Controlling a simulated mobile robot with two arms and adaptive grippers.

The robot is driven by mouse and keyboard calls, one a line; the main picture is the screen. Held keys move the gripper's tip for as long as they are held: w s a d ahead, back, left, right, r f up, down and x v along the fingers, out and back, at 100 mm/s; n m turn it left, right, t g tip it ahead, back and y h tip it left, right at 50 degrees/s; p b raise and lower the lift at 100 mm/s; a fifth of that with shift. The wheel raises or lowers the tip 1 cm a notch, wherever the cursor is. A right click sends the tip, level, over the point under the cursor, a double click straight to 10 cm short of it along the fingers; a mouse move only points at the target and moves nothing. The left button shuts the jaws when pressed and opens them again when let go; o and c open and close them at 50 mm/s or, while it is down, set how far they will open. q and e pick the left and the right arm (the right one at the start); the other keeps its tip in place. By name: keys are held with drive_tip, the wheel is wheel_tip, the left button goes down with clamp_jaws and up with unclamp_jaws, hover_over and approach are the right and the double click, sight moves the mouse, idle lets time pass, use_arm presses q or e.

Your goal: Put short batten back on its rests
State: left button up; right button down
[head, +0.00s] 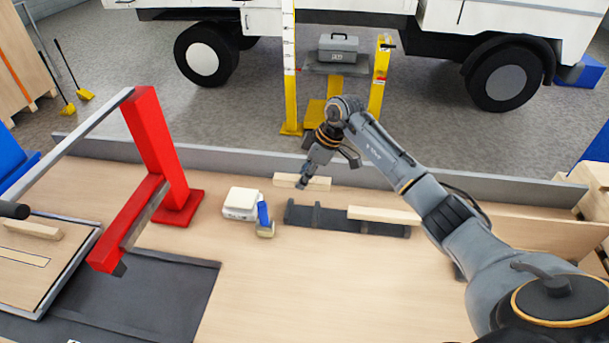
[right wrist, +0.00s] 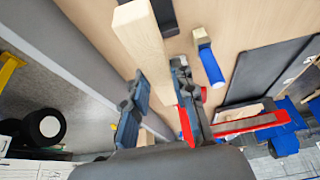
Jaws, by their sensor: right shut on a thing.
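A short pale batten (head: 318,184) is near the back rail, just behind the dark slotted rests (head: 330,220). My right gripper (head: 303,182) is shut on it. In the right wrist view the batten (right wrist: 140,40) runs between the two fingers of the right gripper (right wrist: 158,100), and its near end is partly hidden by them. I cannot tell whether the batten touches the table or hangs a little above it. A second pale batten (head: 382,215) lies across the right part of the rests. My left gripper is not in view.
A white box-like device (head: 242,203) and a blue-handled tool (head: 264,216) stand left of the rests. A red frame (head: 160,150) rises further left. A grey rail (head: 240,163) runs along the table's back. The table (head: 290,285) in front is clear.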

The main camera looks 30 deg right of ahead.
sight(319, 180)
drive_tip(key=shift+f+b, duration=1.95)
drive_tip(key=shift+f, duration=2.85)
drive_tip(key=c, duration=1)
unclamp_jaws()
drive_tip(key=shift+d+r, duration=0.1)
drive_tip(key=shift+r, duration=0.15)
drive_tip(key=v, duration=1.1)
drive_tip(key=shift+s+d+r, duration=0.15)
drive_tip(key=shift+s+r, duration=0.05)
